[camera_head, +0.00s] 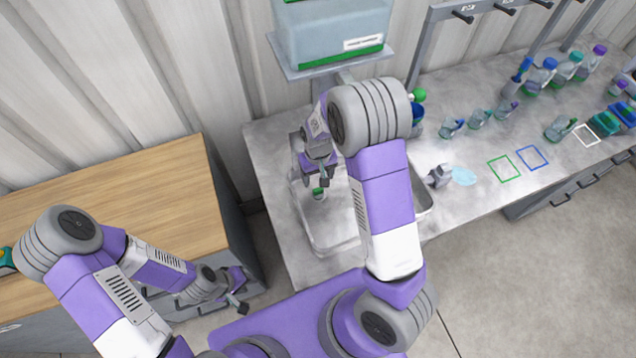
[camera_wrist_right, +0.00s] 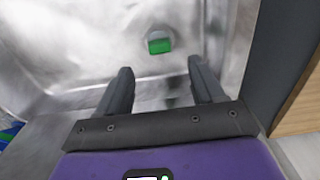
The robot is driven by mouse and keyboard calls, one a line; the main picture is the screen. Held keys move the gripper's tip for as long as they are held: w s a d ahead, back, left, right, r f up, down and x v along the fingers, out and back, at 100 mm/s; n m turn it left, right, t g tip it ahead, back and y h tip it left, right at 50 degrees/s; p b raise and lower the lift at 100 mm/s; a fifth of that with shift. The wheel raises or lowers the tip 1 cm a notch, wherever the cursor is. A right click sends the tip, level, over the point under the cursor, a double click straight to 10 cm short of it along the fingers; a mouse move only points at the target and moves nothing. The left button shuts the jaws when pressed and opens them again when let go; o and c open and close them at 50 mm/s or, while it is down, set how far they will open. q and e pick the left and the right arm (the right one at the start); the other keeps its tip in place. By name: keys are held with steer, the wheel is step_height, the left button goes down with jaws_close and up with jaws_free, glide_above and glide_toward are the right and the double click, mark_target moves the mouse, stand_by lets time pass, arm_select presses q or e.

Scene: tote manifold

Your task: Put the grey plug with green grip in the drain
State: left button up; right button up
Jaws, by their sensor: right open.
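The plug with a green grip (camera_head: 318,193) is in the metal sink basin (camera_head: 340,243), just below my right gripper (camera_head: 318,181). In the right wrist view the green grip (camera_wrist_right: 159,46) shows with a grey part behind it, beyond the fingertips and roughly centred between them. My right gripper (camera_wrist_right: 158,64) is open, with nothing between its fingers. I cannot make out the drain; a dark patch on the basin floor shows between the fingers, perhaps a shadow. My left gripper (camera_head: 241,292) hangs low beside the wooden cabinet, away from the sink; its jaws are too small to read.
A clear tank (camera_head: 330,35) stands on a shelf above the sink. Several small bottles stand on the metal bench (camera_head: 440,215) to the right, near green and blue outlined squares. A grey fitting (camera_head: 438,177) lies by the basin's right edge.

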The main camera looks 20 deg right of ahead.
step_height(320, 180, up, 4)
steer(key=shift+f, duration=0.1)
stand_by(0.6)
